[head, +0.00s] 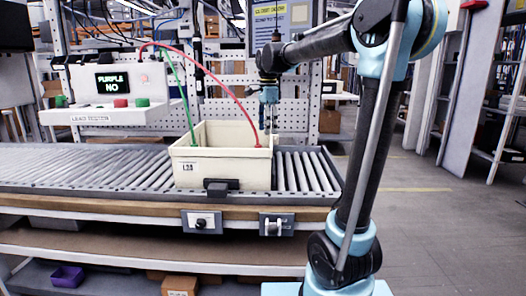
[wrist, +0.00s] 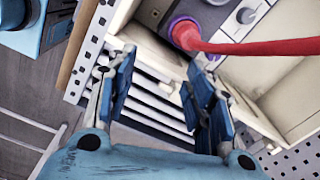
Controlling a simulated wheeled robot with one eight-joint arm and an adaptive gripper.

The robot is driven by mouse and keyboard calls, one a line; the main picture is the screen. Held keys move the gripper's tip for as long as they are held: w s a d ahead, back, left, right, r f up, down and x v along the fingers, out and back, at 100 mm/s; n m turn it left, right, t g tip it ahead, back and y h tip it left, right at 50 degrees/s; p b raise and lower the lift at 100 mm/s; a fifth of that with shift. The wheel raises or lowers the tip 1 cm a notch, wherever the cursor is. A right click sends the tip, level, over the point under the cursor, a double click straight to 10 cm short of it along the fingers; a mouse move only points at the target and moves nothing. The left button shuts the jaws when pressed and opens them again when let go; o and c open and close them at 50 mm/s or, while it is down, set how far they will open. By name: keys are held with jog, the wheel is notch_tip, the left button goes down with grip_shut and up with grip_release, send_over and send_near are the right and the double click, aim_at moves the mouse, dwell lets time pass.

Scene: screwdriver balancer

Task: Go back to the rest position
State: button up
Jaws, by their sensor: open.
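My gripper (head: 268,98) hangs pointing down above the right end of the cream bin (head: 222,173) in the head view. In the wrist view my gripper (wrist: 160,82) has its two blue fingers apart, with nothing between them. A red cable (wrist: 255,46) ends at a socket with a purple ring (wrist: 184,33) inside the bin, just beyond the fingertips. In the head view the red cable (head: 222,86) arches from the lead tester (head: 118,92) down into the bin. A green cable (head: 187,95) also runs into the bin.
The bin stands on a roller conveyor (head: 90,168). The tester's screen (head: 113,82) reads "PURPLE NO". A white pegboard frame (head: 225,95) and a hanging sign (head: 283,30) stand behind my arm. The floor (head: 430,225) to the right is clear.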

jog(key=s+d+f+n+t, duration=0.1)
jog(key=s+d+f+n, duration=0.7)
jog(key=s+d, duration=0.5)
jog(key=s+d+f+n, duration=0.2)
jog(key=s+f+n, duration=0.1)
jog(key=s+f, duration=0.4)
jog(key=s+d+f+n+t, duration=0.1)
jog(key=s+d+f+n, duration=0.2)
jog(key=s+f, duration=0.5)
notch_tip(320, 180, down, 3)
jog(key=shift+s+f, duration=0.1)
jog(key=shift+s, duration=0.15)
